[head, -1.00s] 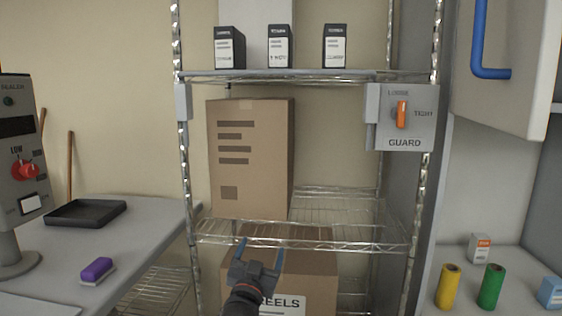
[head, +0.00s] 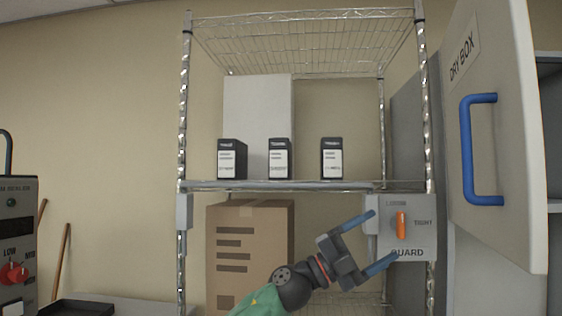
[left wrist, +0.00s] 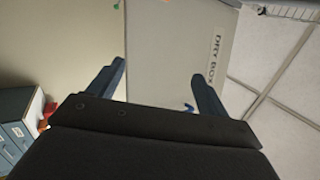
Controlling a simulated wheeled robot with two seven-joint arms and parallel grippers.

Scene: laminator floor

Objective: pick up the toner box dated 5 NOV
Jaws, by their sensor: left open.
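Three dark toner boxes with white labels stand upright in a row on the upper wire shelf: a left one (head: 232,159), a middle one (head: 279,158) and a right one (head: 332,158). Their label print is too small to read for certain now; in the earlier head frame the middle one seems to read "? NOV", its digit unclear. My left gripper (head: 382,238) is open and empty, below the shelf and to the right of the boxes, in front of the guard panel (head: 424,240). In the left wrist view its fingers (left wrist: 155,85) are apart with nothing between them. My right gripper is not seen.
A tall white carton (head: 258,105) stands behind the toner boxes. A large brown carton (head: 232,250) is on the shelf below. The open dry box door (head: 505,130) with a blue handle is at right. Shelf posts flank the boxes; the shelf right of them is clear.

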